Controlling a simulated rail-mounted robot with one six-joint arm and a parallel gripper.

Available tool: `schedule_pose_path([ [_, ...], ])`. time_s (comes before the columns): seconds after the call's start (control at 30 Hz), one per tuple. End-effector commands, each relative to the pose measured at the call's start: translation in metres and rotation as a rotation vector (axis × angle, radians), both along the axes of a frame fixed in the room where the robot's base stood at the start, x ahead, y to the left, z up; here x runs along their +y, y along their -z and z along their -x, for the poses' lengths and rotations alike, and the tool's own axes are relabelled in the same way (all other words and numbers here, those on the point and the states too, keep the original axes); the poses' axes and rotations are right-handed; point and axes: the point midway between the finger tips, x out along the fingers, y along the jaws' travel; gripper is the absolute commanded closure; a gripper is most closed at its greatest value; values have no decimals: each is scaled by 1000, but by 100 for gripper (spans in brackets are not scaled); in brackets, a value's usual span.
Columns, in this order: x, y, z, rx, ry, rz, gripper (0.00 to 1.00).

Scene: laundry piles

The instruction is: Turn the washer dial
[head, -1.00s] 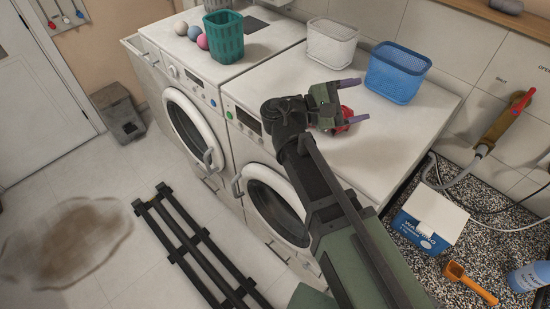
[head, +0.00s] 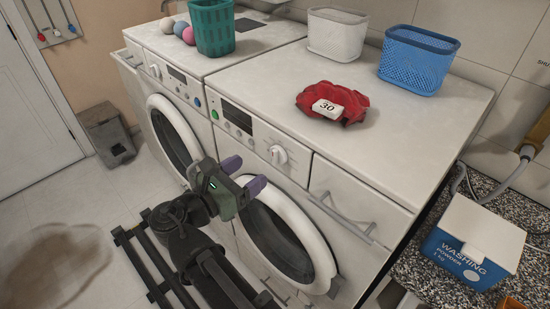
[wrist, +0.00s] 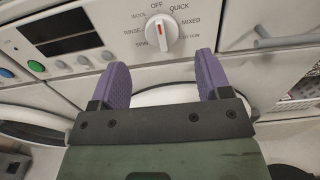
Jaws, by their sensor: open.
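The washer dial (head: 278,155) is a white round knob on the front panel of the right-hand washer (head: 400,180). In the wrist view the dial (wrist: 161,31) has labels around it, among them OFF, QUICK, MIXED, WOOL and RINSE, and OFF is at the top. My gripper (head: 243,174) is in front of the right washer, left of and slightly below the dial in the head view. In the wrist view its purple fingers (wrist: 163,77) are apart with nothing between them, and the dial shows just beyond and between the tips.
A red cloth (head: 312,100) with a white "30" tag (head: 328,109) lies on the washer top. A white basket (head: 337,35) and a blue basket (head: 417,62) stand behind it. A drawer handle (head: 340,215) sticks out right of the dial. The round door (head: 325,262) is below.

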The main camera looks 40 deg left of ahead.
Motion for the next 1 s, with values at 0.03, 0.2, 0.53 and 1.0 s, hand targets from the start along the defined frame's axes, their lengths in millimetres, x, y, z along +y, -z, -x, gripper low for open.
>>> schedule_pose_path([
  [0.03, -1, 0, -13, 0, 5, 0, 29],
  [0.2, -1, 0, -52, 0, 4, -1, 29],
  [0.53, -2, 0, -75, 0, 1, -1, 29],
  [1.0, -2, 0, -75, 0, 2, -2, 74],
])
